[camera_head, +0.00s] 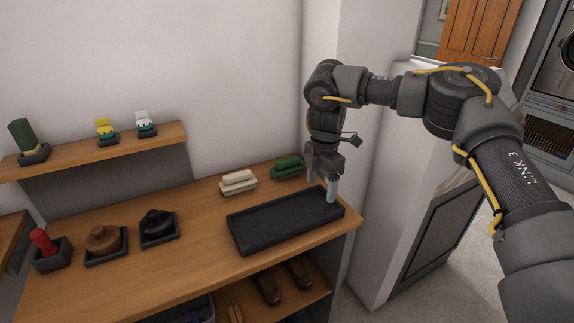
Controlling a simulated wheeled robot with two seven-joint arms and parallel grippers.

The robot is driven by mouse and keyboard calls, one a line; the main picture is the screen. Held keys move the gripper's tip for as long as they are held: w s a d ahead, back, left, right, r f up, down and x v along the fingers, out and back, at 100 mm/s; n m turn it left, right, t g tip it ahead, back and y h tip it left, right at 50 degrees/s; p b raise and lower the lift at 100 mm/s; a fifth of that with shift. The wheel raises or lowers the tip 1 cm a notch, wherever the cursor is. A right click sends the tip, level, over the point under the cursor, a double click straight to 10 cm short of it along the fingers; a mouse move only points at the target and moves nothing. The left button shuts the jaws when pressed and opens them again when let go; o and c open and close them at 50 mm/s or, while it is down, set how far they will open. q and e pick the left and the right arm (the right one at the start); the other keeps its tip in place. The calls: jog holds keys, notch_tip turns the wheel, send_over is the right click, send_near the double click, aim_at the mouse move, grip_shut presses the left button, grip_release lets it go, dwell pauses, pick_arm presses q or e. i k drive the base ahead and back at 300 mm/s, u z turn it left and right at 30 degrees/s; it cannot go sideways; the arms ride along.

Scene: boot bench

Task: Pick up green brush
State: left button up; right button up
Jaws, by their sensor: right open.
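The green brush (288,167) lies on the wooden bench top near the wall, to the right of a similar cream brush (238,182). My right gripper (324,190) points down over the right part of the black tray, in front and to the right of the green brush. It is open, with nothing visible between its fingers, and apart from the brush. My left gripper is not in view.
The black tray (262,244) fills the front right of the bench. Brown and black round items (158,225) and a red item (43,240) stand at left. A shelf (75,156) holds small items above. Shoes (266,287) sit below.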

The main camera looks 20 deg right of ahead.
aim_at(292, 166)
jog(key=i, duration=0.85)
